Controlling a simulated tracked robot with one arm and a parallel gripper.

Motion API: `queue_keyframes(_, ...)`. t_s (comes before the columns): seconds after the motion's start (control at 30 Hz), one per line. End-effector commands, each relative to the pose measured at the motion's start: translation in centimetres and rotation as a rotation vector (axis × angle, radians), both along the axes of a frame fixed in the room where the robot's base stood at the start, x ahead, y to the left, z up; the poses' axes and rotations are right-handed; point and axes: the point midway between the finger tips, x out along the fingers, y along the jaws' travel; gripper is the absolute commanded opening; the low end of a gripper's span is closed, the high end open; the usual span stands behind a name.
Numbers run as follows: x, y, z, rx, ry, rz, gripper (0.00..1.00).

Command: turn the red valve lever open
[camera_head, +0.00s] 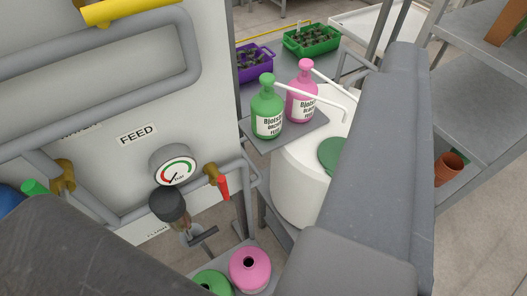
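The red valve lever (223,187) hangs downward from a brass valve body (211,173), right of the round gauge (175,167) on the grey panel (140,85). It stands across the grey pipe that runs through the valve. My gripper (235,200) shows as two large grey jaws close to the camera, one at the lower left and one along the right. They are wide apart with nothing between them, and the lever is farther off in the gap. The jaws do not appear to touch the lever. The label FEED is above the gauge.
A filter bowl (170,206) hangs below the gauge. A green lever (34,187) is at the left, a yellow handle (120,9) at the top. Green (267,108) and pink (301,92) bottles stand right of the panel near a white tank (293,185). A pink container (249,267) is below.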

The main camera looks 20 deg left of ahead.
Motion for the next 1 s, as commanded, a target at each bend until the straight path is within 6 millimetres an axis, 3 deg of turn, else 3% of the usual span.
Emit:
queue_keyframes(0.1,4.0,-2.1,-1.2,-0.081,-0.104,-0.057,0.37)
queue_keyframes(0.2,7.4,-2.7,-2.0,-0.163,-0.203,-0.054,0.37)
queue_keyframes(0.37,12.3,-1.6,-5.0,-0.279,-0.322,0.045,0.37)
queue_keyframes(0.47,15.1,0.0,-8.7,-0.329,-0.357,0.157,0.37)
queue_keyframes(0.6,17.9,2.6,-15.8,-0.350,-0.364,0.364,0.37)
queue_keyframes(0.73,19.0,5.3,-23.9,-0.310,-0.328,0.589,0.37)
queue_keyframes(0.9,17.6,8.0,-34.7,-0.171,-0.230,0.882,0.37)
queue_keyframes(1.0,15.7,9.1,-39.5,-0.069,-0.170,1.018,0.37)
